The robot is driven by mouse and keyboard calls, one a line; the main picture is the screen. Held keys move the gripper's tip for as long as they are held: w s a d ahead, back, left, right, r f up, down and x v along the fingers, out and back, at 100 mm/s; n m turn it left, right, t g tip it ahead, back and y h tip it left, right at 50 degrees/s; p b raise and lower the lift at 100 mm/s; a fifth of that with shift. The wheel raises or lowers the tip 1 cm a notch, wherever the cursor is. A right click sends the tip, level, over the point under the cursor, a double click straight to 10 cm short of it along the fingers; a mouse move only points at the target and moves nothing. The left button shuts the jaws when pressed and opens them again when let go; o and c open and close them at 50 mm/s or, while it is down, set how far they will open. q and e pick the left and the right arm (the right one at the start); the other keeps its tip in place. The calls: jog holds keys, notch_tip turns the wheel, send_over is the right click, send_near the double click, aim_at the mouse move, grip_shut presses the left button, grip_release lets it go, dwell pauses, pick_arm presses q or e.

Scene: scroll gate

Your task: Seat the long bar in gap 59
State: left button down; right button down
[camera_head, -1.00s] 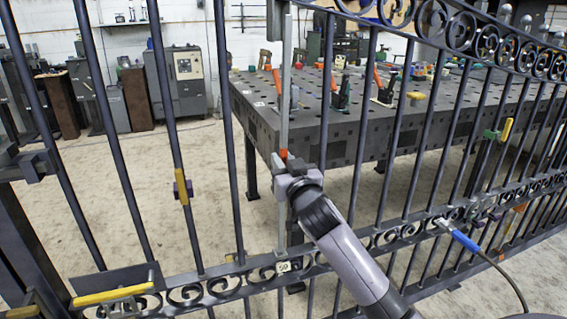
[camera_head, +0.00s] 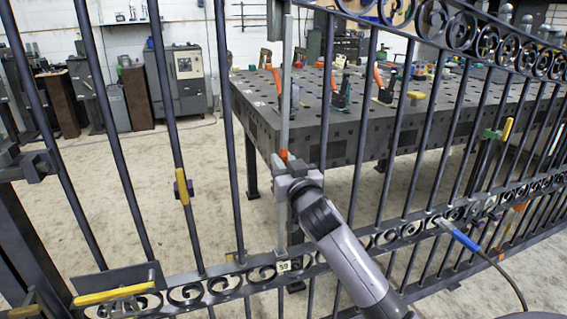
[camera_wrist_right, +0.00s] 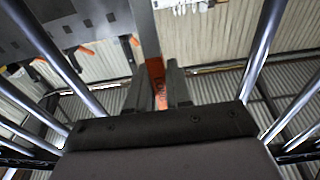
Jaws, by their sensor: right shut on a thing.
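The long bar (camera_head: 285,110) is a light grey upright bar with an orange band, standing in a space between the dark gate bars. My right gripper (camera_head: 284,166) is shut on it at the orange band, at about mid-height. In the right wrist view the two fingers (camera_wrist_right: 159,88) stand either side of the bar's orange part (camera_wrist_right: 152,62). The bar's lower end is near the scrolled lower rail, just above a white tag reading 59 (camera_head: 283,266). I cannot tell whether either end is seated. The bar's upper end meets a grey block (camera_head: 279,20). My left gripper is not in view.
The gate's dark bars (camera_head: 237,150) stand close on both sides of my right gripper. A perforated worktable (camera_head: 370,140) with clamps is behind the gate. Yellow-handled clamps (camera_head: 113,294) and a blue-handled tool (camera_head: 462,238) sit on the gate.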

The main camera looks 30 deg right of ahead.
jog(key=shift+f+b, duration=0.3)
jog(key=shift+b, duration=0.05)
dwell(0.4)
jog(key=shift+f+b, duration=0.35)
jog(key=shift+f, duration=0.1)
jog(key=shift+w+d+p, duration=0.1)
jog(key=shift+w+p, duration=0.2)
dwell(0.6)
jog(key=shift+w+f+p, duration=0.2)
jog(key=shift+w+p, duration=0.1)
jog(key=shift+w, duration=0.1)
dwell(0.3)
jog(key=shift+w+d+g+p, duration=0.15)
jog(key=shift+w+g+p, duration=0.15)
jog(key=shift+w+p, duration=0.05)
jog(key=shift+w+d+p, duration=0.1)
jog(key=shift+w+p, duration=0.2)
jog(key=shift+w, duration=0.1)
dwell(0.4)
jog(key=c, duration=1)
grip_release()
